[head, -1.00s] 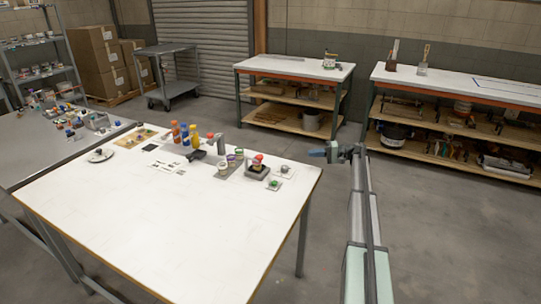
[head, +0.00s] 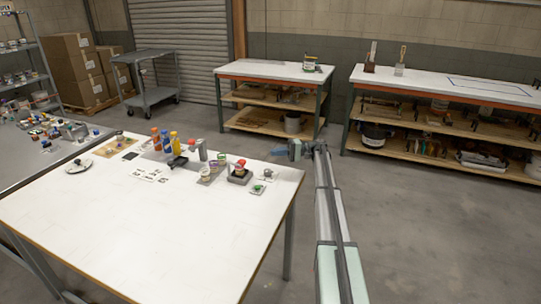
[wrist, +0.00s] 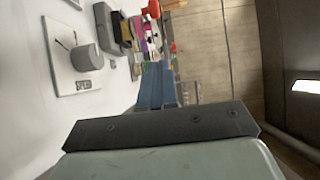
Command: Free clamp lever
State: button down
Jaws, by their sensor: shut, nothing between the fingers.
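A dark grey fixture with a red-topped part (head: 240,172) stands near the right end of the white table. It may hold the clamp; I cannot make out a separate lever. In the wrist view a dark grey block (wrist: 111,25) and a red knob (wrist: 153,9) show near the top. A small plate with a green-topped piece (head: 258,188) lies in front of the fixture. A white plate with a grey round knob (wrist: 86,58) shows at the wrist view's left. My gripper (head: 281,151) is shut and empty, right of the fixture and apart from it. Its blue fingers (wrist: 157,86) show in the wrist view.
The white table (head: 130,225) is bare in front. Colored bottles (head: 166,142) and a grey dispenser-like piece (head: 202,149) stand along its back. Workbenches (head: 270,71) stand behind, with open floor between. A cart (head: 150,95) stands at back left.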

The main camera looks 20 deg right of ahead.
jog(key=s+x, duration=0.2)
jog(key=x, duration=0.9)
jog(key=shift+s+a, duration=0.4)
jog(key=shift+s, duration=0.05)
jog(key=shift+s, duration=0.1)
